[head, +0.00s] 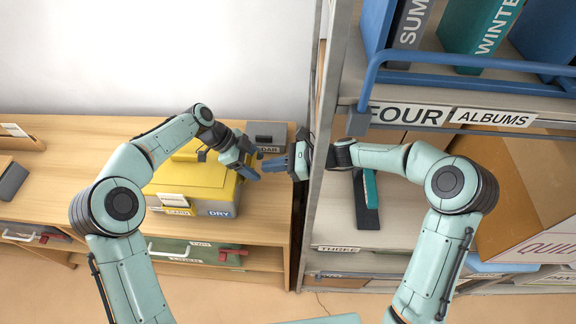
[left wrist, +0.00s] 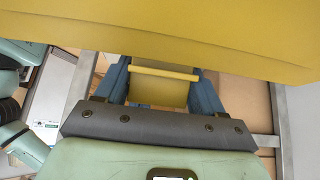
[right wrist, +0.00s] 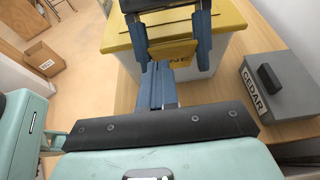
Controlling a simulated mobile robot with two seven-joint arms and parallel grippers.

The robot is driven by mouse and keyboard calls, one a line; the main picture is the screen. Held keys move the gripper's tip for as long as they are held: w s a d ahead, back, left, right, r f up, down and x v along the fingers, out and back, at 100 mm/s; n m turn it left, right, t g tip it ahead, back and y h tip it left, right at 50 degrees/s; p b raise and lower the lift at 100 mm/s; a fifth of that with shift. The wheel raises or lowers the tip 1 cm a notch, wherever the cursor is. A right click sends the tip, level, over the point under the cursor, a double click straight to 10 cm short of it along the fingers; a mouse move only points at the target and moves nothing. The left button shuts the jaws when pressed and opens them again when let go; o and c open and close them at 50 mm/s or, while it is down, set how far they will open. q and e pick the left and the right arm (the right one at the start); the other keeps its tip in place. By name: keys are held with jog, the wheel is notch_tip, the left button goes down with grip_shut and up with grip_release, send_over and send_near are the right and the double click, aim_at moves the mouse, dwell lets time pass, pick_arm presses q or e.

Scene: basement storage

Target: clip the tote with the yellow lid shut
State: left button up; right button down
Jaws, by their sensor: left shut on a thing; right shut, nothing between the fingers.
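The tote with the yellow lid (head: 195,180) sits on the wooden shelf unit, with a pale body (head: 218,210). Its lid fills the top of the left wrist view (left wrist: 160,35); it also shows in the right wrist view (right wrist: 115,32). My left gripper (head: 247,171) is shut on a yellow clip (left wrist: 165,85) at the tote's right end. The clip shows between those fingers in the right wrist view (right wrist: 174,52). I cannot tell whether it is latched. My right gripper (head: 273,166) is shut and empty, its tips pointing at the clip and close to the left fingers.
A grey box marked CEDAR (head: 266,135) stands behind the tote. A metal rack (head: 325,150) with a large cardboard box (head: 525,175) is close on the right. A green box (head: 185,252) lies on the lower shelf. Bare wood lies right of the tote.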

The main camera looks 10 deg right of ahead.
jog(key=shift+w+a+r, duration=0.1)
jog(key=shift+a+r, duration=0.15)
jog(key=shift+a, duration=0.25)
